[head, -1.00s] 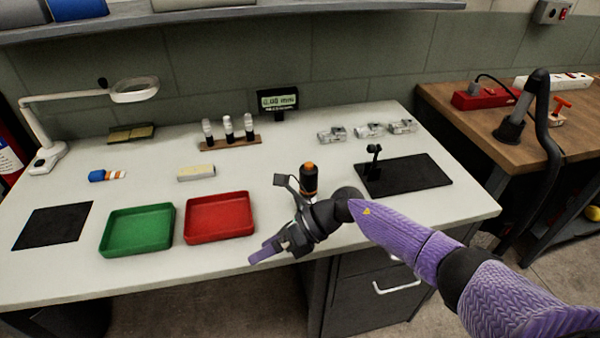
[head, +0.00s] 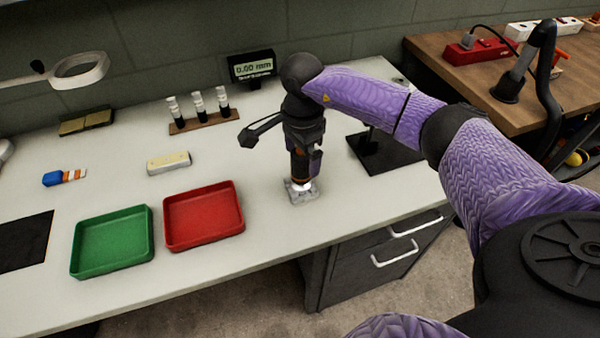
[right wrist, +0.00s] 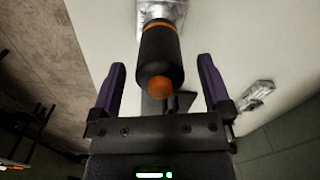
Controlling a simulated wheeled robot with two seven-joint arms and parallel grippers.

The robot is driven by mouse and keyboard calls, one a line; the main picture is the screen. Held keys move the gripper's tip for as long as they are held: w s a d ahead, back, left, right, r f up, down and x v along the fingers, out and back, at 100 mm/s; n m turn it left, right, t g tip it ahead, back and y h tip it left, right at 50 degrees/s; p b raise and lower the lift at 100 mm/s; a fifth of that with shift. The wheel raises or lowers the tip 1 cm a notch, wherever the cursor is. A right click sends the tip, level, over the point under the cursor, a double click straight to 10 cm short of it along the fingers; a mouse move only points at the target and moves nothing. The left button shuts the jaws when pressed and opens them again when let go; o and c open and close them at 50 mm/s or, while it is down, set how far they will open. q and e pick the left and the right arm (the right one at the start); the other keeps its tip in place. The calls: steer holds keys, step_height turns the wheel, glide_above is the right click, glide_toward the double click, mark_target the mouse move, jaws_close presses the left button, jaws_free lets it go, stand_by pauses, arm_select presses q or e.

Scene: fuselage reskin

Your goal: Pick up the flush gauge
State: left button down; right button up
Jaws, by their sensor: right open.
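The flush gauge appears to be the black cylinder with an orange ring and orange end cap (right wrist: 160,58). It stands upright on a silver, glassy-looking base (head: 303,191) on the white bench, right of the red tray. My right gripper (head: 304,160) points down over it and hides most of it in the head view. In the right wrist view, my right gripper (right wrist: 160,68) is open, with one finger on each side of the cylinder and gaps visible on both sides. My left gripper is out of view.
A red tray (head: 241,226) and green tray (head: 77,262) lie to the left. A black stand (head: 390,155) is close on the right. A display (head: 252,68) reading 0.00 mm and a vial rack (head: 203,123) are behind. The front bench is clear.

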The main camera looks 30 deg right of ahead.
step_height(320, 180, down, 3)
steer(key=shift+r, duration=0.25)
steer(key=shift+c, duration=0.4)
jaws_close()
